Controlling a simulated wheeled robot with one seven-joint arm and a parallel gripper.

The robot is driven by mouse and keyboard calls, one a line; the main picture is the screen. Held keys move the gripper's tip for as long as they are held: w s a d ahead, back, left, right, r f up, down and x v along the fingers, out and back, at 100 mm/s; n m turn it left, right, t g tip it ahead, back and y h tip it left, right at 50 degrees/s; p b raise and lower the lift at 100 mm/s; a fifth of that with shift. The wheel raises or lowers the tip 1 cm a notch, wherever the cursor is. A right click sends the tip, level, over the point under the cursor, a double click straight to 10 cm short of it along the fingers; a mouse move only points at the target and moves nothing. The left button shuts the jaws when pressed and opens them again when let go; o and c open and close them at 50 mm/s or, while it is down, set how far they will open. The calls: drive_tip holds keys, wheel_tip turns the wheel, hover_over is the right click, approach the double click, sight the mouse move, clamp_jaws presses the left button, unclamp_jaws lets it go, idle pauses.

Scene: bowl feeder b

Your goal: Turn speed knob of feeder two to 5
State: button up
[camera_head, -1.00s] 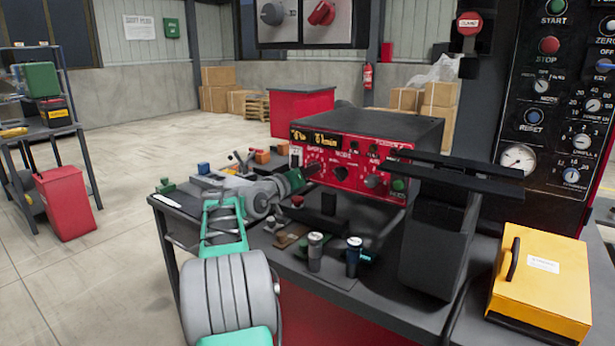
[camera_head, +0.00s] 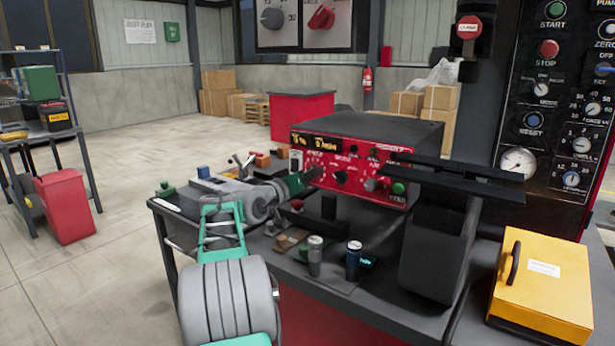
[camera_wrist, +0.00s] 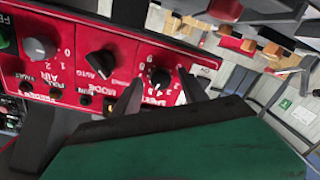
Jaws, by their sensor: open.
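The feeder control box has a red front panel (camera_head: 330,190) and stands on the dark bench in the head view. In the wrist view the panel appears upside down. Its small black speed knob (camera_wrist: 160,77) sits on a numbered dial; its exact setting is too small to tell. My gripper (camera_wrist: 162,76) is open, with one dark finger on each side of this knob; I cannot tell whether they touch it. In the head view my green gripper (camera_head: 302,180) is at the panel's left end and hides part of the speed dial.
Beside the speed knob are a black mode knob (camera_wrist: 100,63) and a grey air knob (camera_wrist: 40,48). A dark chute (camera_head: 440,235) stands before the panel's right side. Small cylinders (camera_head: 353,260) stand on the bench below. A yellow box (camera_head: 543,285) is at right.

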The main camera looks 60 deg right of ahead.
drive_tip(key=a, duration=0.7)
drive_tip(key=shift+w+a, duration=0.15)
drive_tip(key=shift+w, duration=0.25)
drive_tip(key=shift+r, duration=0.1)
